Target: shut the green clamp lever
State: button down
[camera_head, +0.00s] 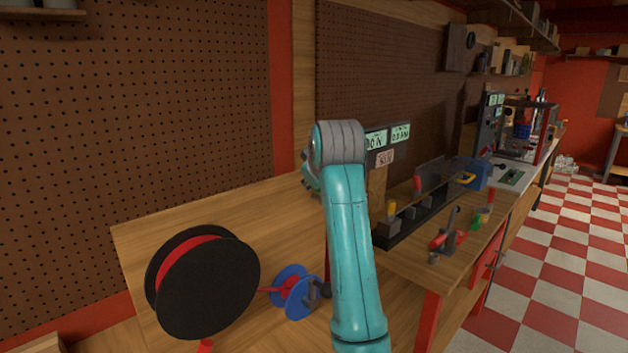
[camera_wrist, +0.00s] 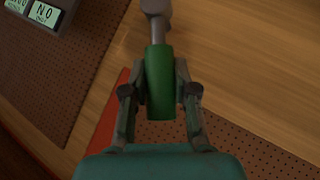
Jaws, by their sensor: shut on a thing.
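The green clamp lever (camera_wrist: 160,72) is in the middle of the wrist view, its green grip joined to a grey metal part at the top of the picture. My gripper (camera_wrist: 160,92) has one finger on each side of the green grip and is shut on it. In the head view my teal arm stands in front, and it hides my gripper and the held lever. The clamp's base and the lever's exact angle cannot be made out.
A black spool with red filament (camera_head: 209,288) and a blue spool (camera_head: 294,292) are left of my arm. Right of it, a bench (camera_head: 425,262) carries red-handled and green-handled tools. Display panels (camera_head: 400,134) stand behind. The checkered floor (camera_head: 570,245) at right is clear.

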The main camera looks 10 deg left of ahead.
jog(key=c, duration=0.9)
grip_release()
jog(key=shift+w, duration=0.1)
jog(key=v, duration=1.2)
jog(key=shift+d+f, duration=0.1)
